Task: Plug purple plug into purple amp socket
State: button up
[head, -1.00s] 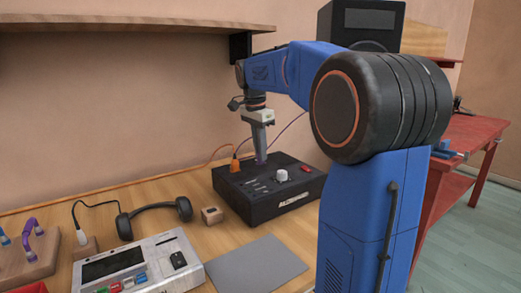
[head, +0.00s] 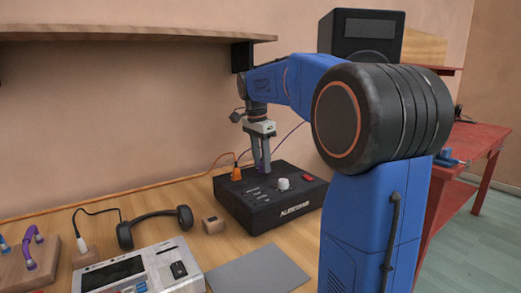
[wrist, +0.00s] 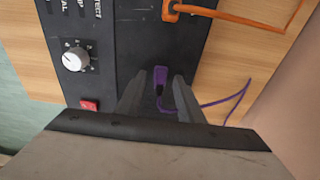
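The black amp (head: 290,212) stands on the wooden bench with its labelled panel facing up. The purple plug (wrist: 160,76) stands at the amp's panel, and its purple cable (wrist: 225,100) runs off to the right in the wrist view. My gripper (wrist: 160,88) is low over the amp with its fingers apart, one on each side of the plug, with gaps showing. In the head view my gripper (head: 261,170) also shows two separate fingers. The purple socket itself is hidden under the plug, so how deep the plug sits cannot be seen.
An orange plug (head: 236,173) with an orange cable sits in the amp nearby. The amp has a white knob (head: 283,184) and a red switch (head: 308,178). Headphones (head: 155,228), a small wooden block (head: 213,224) and a grey mat (head: 258,272) lie in front.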

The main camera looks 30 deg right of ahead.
notch_tip(320, 180, up, 17)
jog(key=a, duration=0.2)
dwell(0.3)
dwell(0.5)
